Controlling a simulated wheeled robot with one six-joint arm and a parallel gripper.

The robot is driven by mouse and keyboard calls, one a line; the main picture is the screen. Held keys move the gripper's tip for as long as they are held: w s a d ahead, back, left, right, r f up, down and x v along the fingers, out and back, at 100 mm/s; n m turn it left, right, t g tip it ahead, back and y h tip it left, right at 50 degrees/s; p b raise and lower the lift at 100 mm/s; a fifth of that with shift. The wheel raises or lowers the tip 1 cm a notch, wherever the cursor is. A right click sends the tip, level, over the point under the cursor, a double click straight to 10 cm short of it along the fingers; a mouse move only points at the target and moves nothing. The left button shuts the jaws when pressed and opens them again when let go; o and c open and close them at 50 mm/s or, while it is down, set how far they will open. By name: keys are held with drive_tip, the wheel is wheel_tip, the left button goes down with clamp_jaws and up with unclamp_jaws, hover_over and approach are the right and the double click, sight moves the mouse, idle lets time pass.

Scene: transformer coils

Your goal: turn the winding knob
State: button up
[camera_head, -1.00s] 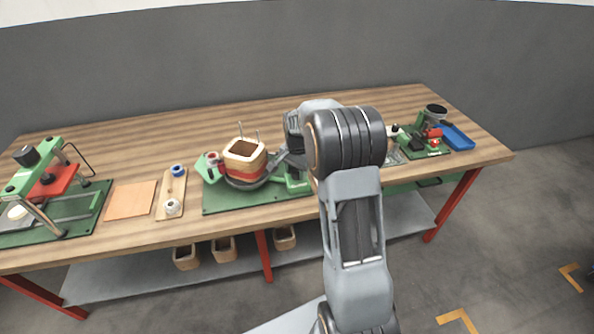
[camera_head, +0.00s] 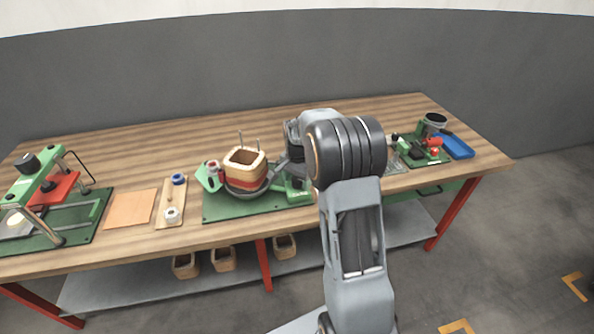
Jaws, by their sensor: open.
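The coil winder stands on a green base plate (camera_head: 240,207) at the middle of the bench. It carries a square wooden coil form (camera_head: 245,164) with a red band, above a dark round disc. I cannot make out for certain which part is the winding knob. My gripper (camera_head: 280,168) is open, between the coil form and the green housing, and mostly hidden by my wrist. I cannot tell whether it touches anything.
A green press (camera_head: 50,187) stands at the far left, beside a wooden sheet (camera_head: 130,208) and a board with spools (camera_head: 171,203). A blue tray (camera_head: 457,147) and a small green device (camera_head: 427,147) are at the right. Coil forms (camera_head: 223,259) lie on the lower shelf.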

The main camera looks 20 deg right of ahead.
sight(297, 178)
wheel_tip(297, 178, up, 14)
drive_tip(key=shift+f, duration=0.2)
idle(0.8)
drive_tip(key=s+a+n+t, duration=0.1)
drive_tip(key=s+a+n, duration=0.2)
drive_tip(key=s, duration=0.4)
drive_tip(key=s+a+f+n+t+p, duration=0.1)
drive_tip(key=s+a+n, duration=0.3)
drive_tip(key=s, duration=0.3)
drive_tip(key=s+a+n+t, duration=0.1)
drive_tip(key=s+a+n, duration=0.3)
drive_tip(key=s, duration=0.4)
drive_tip(key=shift+f+n+t+p, duration=0.15)
drive_tip(key=shift+n+t+p, duration=0.15)
drive_tip(key=shift+n+p, duration=0.1)
